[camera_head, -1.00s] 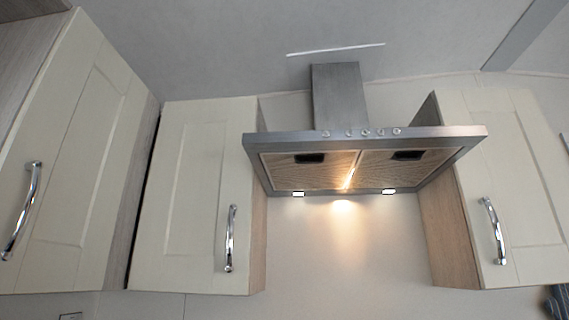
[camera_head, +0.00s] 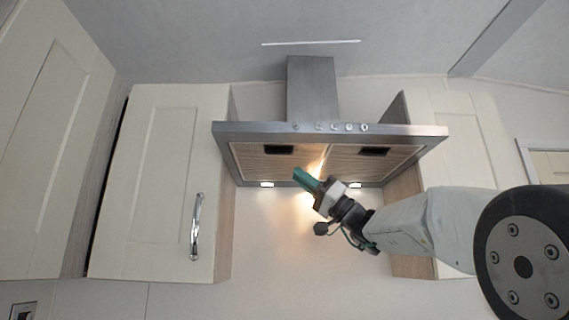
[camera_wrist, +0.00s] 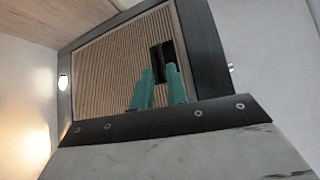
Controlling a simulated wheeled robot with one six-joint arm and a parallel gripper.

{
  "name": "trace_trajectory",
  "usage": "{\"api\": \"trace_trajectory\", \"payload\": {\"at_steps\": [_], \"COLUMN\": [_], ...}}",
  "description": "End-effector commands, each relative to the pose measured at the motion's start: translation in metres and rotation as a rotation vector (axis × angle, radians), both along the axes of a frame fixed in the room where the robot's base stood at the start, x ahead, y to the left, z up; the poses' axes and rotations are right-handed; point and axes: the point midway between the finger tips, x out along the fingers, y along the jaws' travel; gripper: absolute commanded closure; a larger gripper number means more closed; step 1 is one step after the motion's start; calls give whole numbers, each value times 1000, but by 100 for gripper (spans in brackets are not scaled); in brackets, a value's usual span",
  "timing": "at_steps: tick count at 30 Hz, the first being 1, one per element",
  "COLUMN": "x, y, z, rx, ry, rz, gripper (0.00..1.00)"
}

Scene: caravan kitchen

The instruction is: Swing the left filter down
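The range hood holds two ribbed filters side by side under its steel frame. The left filter (camera_head: 262,163) is up in the hood, with a dark latch (camera_head: 279,149) near its front edge. The right filter (camera_head: 372,165) is also up. In the wrist view, a filter (camera_wrist: 115,60), apparently the left one, shows with its dark latch (camera_wrist: 166,52) beyond the fingertips. My gripper (camera_head: 303,177) is below the hood near its middle, pointing up and left. Its two teal fingers (camera_wrist: 160,75) are a little apart with nothing between them.
A closed cream cabinet (camera_head: 160,180) with a chrome handle stands left of the hood. Another cabinet (camera_head: 465,140) stands to the right, partly behind my arm. Two lamps (camera_head: 267,184) (camera_head: 355,185) are lit at the hood's back edge. The space under the hood's left half is free.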

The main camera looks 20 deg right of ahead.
Motion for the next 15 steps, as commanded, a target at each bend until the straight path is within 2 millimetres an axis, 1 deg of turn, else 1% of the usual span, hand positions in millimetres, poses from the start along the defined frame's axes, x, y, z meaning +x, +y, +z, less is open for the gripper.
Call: {"api": "trace_trajectory", "payload": {"at_steps": [1,4,15], "x": [2,4,23], "y": [-6,-7,29], "z": [6,15,53], "rx": [18,35,35], "ry": [-23,-45,-44], "rz": [-10,-19,-16], "gripper": [85,85,85]}}
